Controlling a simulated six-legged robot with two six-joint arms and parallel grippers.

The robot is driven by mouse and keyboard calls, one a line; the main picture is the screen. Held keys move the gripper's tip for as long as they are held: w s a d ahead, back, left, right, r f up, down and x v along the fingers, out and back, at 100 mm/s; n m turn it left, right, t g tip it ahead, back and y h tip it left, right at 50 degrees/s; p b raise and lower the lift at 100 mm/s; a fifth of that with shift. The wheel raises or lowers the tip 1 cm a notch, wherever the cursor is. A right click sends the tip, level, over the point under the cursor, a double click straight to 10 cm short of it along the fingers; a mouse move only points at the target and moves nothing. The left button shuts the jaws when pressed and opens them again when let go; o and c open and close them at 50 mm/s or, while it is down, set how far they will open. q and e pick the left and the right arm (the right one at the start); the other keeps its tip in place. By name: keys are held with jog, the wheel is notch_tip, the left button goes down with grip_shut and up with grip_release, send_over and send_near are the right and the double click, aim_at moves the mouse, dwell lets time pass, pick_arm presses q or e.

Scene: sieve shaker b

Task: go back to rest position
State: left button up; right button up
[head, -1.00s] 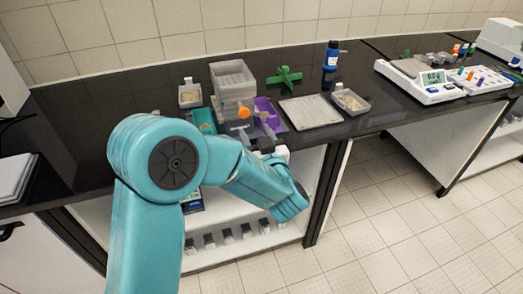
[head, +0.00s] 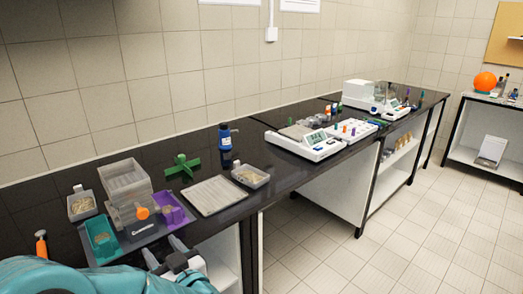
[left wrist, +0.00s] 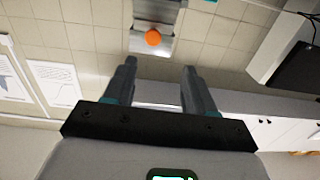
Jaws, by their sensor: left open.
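My left arm comes in at the bottom left of the head view. Its gripper (head: 168,252) is at the front edge of the dark bench, in front of the sieve shaker (head: 140,229) with its orange knob. The jaws are apart. In the left wrist view the two fingers (left wrist: 158,85) are spread with nothing between them. Beyond the fingertips is a grey fixture with an orange ball-like part (left wrist: 153,37). My right gripper is not in view.
On the bench are a teal tray (head: 101,237), a purple tray (head: 177,212), stacked grey sieves (head: 125,180), a green cross-shaped piece (head: 183,166), a flat grey plate (head: 214,196), a blue-capped bottle (head: 226,147) and a white balance (head: 306,146). The tiled floor at right is clear.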

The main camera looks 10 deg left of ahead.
pick_arm(q)
notch_tip(320, 180, down, 25)
jog(key=s+m+g+h, duration=0.2)
jog(key=m+h, duration=0.3)
jog(key=h, duration=0.2)
jog(key=s+d+f+m+g+h, duration=0.2)
jog(key=s+d+f+g+h, duration=0.1)
jog(key=s+d+f+h, duration=0.5)
jog(key=s+d+f+m+g+h, duration=0.1)
jog(key=s+d+f+g+h, duration=0.2)
jog(key=s+d+g, duration=0.3)
jog(key=s+d, duration=0.2)
jog(key=s, duration=0.3)
jog(key=shift+s+f, duration=0.35)
jog(key=shift+f, duration=0.05)
